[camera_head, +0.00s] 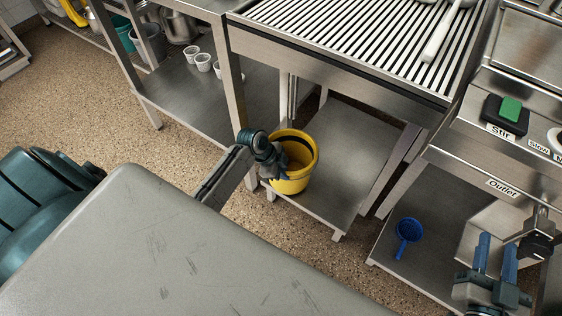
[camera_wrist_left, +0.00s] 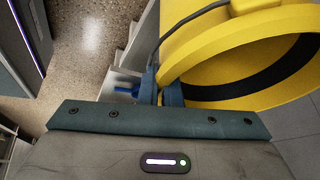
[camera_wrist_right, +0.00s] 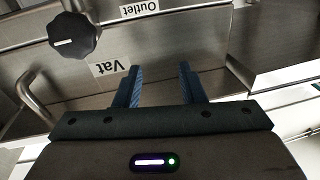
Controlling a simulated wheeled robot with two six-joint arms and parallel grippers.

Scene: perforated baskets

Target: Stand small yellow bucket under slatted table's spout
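The small yellow bucket (camera_head: 308,172) is at the left end of the lower shelf of the slatted table (camera_head: 340,62). My left gripper (camera_head: 268,158) is at the bucket's left rim. In the left wrist view, the fingers (camera_wrist_left: 162,90) are closed on the rim of the bucket (camera_wrist_left: 205,48), which looks tilted there. I cannot tell whether its base touches the shelf. A pale vertical pipe (camera_head: 293,98) hangs under the table behind the bucket; I cannot make out its mouth. My right gripper (camera_head: 495,262) is open and empty; its fingers (camera_wrist_right: 160,88) are apart before the vat front.
The lower shelf (camera_head: 345,150) is clear right of the bucket. Small white cups (camera_head: 203,62) stand on the shelf to the left. A blue dipper (camera_head: 409,230) lies on the shelf below the outlet label (camera_head: 501,187).

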